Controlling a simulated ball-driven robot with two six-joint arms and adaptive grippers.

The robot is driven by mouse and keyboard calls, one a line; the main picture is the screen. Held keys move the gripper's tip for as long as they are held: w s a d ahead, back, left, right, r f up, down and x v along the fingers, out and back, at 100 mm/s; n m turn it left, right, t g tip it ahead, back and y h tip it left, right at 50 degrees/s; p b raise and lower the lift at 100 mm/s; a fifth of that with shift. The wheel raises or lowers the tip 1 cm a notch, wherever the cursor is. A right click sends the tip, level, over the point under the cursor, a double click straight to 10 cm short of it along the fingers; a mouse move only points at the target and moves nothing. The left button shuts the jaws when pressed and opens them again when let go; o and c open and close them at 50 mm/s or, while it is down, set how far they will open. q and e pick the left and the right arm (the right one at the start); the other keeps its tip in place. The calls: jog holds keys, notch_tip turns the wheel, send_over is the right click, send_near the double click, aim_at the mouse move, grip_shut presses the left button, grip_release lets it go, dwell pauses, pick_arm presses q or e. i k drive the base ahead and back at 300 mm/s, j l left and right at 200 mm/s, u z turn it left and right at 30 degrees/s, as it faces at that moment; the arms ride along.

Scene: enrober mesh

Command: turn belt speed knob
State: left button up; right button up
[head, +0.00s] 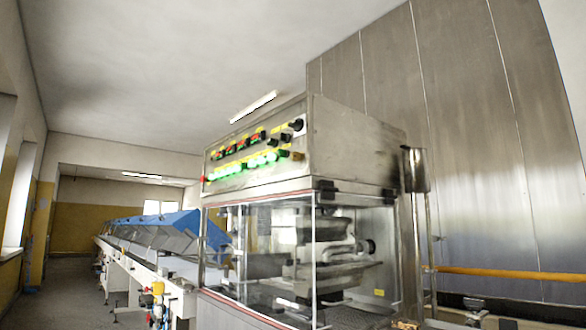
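The enrober machine (345,145) stands at the middle right, a steel box above a clear-walled chamber. Its control panel (228,157) is on the upper front face, seen at a slant. A black knob (297,125) sits at the panel's upper right end. Smaller dark knobs (279,138) sit just left of and below it. Red displays and several lit green buttons (250,162) run along the panel. Labels are too small to read, so I cannot tell which knob sets belt speed. Neither of my grippers is in view.
A long conveyor line with blue covers (165,225) runs back on the left. Floor (65,305) is clear at the lower left. A steel panel wall (480,130) and an orange rail (510,273) are at the right. Clear panes (270,250) enclose the chamber.

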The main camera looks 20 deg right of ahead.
aim_at(273, 142)
jog(key=z, duration=3.2)
jog(key=j+u, duration=0.3)
jog(key=u, duration=0.2)
jog(key=i+j+u, duration=0.1)
jog(key=u, duration=0.4)
jog(key=i+j+u, duration=0.15)
jog(key=j+u, duration=0.2)
jog(key=u, duration=0.15)
